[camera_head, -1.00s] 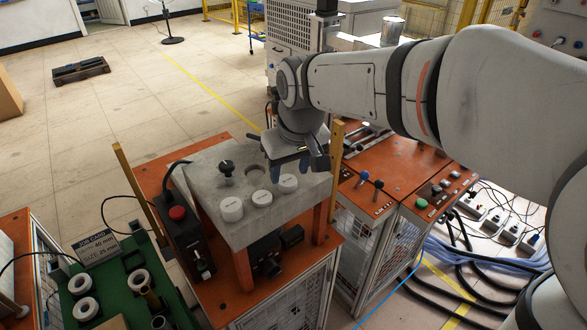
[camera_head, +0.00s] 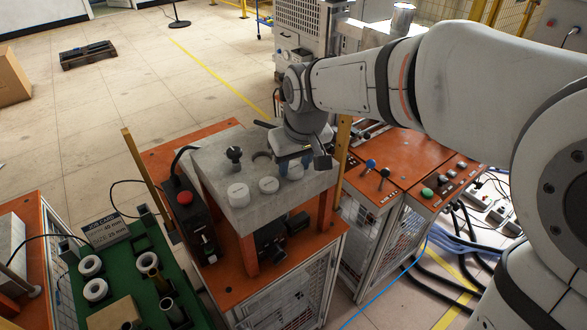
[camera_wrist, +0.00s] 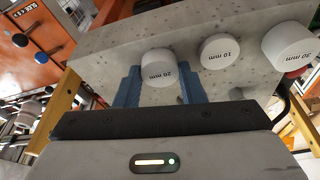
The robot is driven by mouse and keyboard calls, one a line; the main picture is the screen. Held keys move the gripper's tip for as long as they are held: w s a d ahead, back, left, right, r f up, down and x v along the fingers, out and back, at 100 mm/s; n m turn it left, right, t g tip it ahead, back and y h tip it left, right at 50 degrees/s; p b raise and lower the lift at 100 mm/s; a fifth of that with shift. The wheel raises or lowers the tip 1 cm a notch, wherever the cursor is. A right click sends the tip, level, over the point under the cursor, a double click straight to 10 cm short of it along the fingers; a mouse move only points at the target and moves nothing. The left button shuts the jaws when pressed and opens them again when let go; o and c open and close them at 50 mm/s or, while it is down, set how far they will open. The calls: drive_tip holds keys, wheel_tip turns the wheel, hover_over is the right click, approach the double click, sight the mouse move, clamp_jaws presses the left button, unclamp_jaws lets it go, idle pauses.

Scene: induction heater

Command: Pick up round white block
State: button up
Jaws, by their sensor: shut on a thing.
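Three round white blocks are in a row on the grey stone-like slab (camera_head: 215,165). The rightmost in the head view (camera_head: 296,173) is the one marked 20 mm in the wrist view (camera_wrist: 160,68). My gripper (camera_head: 293,161) is over this block, with its blue fingers on either side, shut on it, as the wrist view also shows (camera_wrist: 161,82). I cannot tell whether the block is clear of the slab. The 10 mm block (camera_wrist: 220,50) is in the middle (camera_head: 268,185). The 30 mm block (camera_wrist: 287,46) is at the other end (camera_head: 238,195).
A black knob (camera_head: 234,154) and a round recess (camera_head: 262,156) are behind the row. A black box with a red button (camera_head: 185,198) stands left of the slab. An orange cabinet with levers (camera_head: 383,178) is close on the right. A green tray with white rings (camera_head: 120,275) is at lower left.

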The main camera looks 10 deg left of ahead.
drive_tip(key=shift+r, duration=0.1)
wheel_tip(320, 180, up, 12)
wheel_tip(320, 180, up, 6)
drive_tip(key=f+p, duration=0.1)
drive_tip(key=p, duration=0.4)
hover_over(295, 168)
drive_tip(key=shift+r, duration=0.2)
idle(0.4)
